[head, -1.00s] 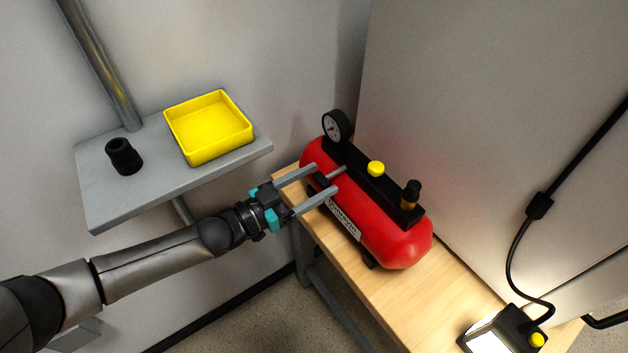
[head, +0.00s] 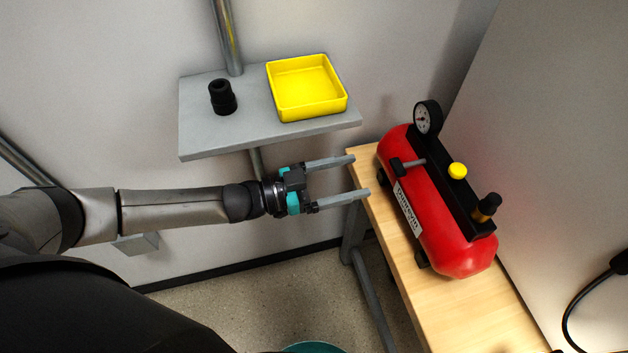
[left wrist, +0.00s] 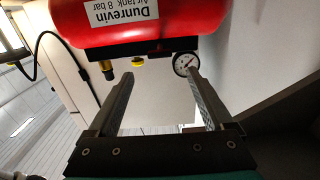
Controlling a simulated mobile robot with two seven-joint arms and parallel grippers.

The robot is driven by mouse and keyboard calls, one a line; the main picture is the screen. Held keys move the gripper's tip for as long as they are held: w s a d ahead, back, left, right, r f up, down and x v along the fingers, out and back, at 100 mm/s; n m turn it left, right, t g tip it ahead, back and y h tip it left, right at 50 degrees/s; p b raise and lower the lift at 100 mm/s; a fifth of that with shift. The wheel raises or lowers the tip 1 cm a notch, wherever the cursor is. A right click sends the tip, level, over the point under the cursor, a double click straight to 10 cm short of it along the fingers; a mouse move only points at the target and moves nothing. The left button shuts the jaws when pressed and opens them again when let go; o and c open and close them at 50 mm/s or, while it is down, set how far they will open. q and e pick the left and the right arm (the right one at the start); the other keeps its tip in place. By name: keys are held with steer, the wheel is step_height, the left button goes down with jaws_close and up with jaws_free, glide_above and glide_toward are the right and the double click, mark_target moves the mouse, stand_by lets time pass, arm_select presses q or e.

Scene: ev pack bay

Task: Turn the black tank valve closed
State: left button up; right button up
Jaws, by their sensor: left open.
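The red air tank (head: 445,235) lies on the wooden bench at the right of the head view. My right gripper is not in view.
The tank's black bar carries a gauge (head: 428,118), a yellow knob (head: 457,171) and a black-and-brass fitting (head: 487,207). A grey shelf (head: 200,137) behind my left arm holds a yellow tray (head: 312,114) and a black cylindrical part (head: 222,97). The bench (head: 450,312) is clear in front.

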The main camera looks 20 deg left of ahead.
arm_select(q)
steer(key=v, duration=0.6)
steer(key=shift+s+a, duration=0.2)
steer(key=shift+a, duration=0.05)
steer(key=w+a+f+n+t+y, duration=0.15)
steer(key=f+y, duration=0.25)
steer(key=f, duration=0.4)
steer(key=w+a+f+n+y, duration=0.2)
steer(key=a+f+y, duration=0.1)
steer(key=f, duration=0.5)
steer(key=s+a+f+n+g+y, duration=0.1)
steer(key=s+a+f+y, duration=0.15)
steer(key=f, duration=0.25)
steer(key=s+a+f+n+g+y, duration=0.1)
steer(key=s+f+g+y, duration=0.1)
steer(key=s+f, duration=0.3)
steer(key=s+d+f+n+g+y, duration=0.1)
steer(key=s+f+g, duration=0.1)
steer(key=s+f, duration=0.3)
steer(key=s+f+n+g+y, duration=0.1)
steer(key=s+f+g, duration=0.2)
steer(key=s, duration=1)
steer(key=s+d+f+n+g+y, duration=0.1)
steer(key=s+f+g, duration=0.2)
steer(key=s+f, duration=0.4)
steer(key=s, duration=0.3)
steer(key=shift+d+b, duration=0.3)
steer(key=shift+b, duration=0.05)
steer(key=shift+s+f, duration=0.1)
steer(key=shift+s, duration=0.05)
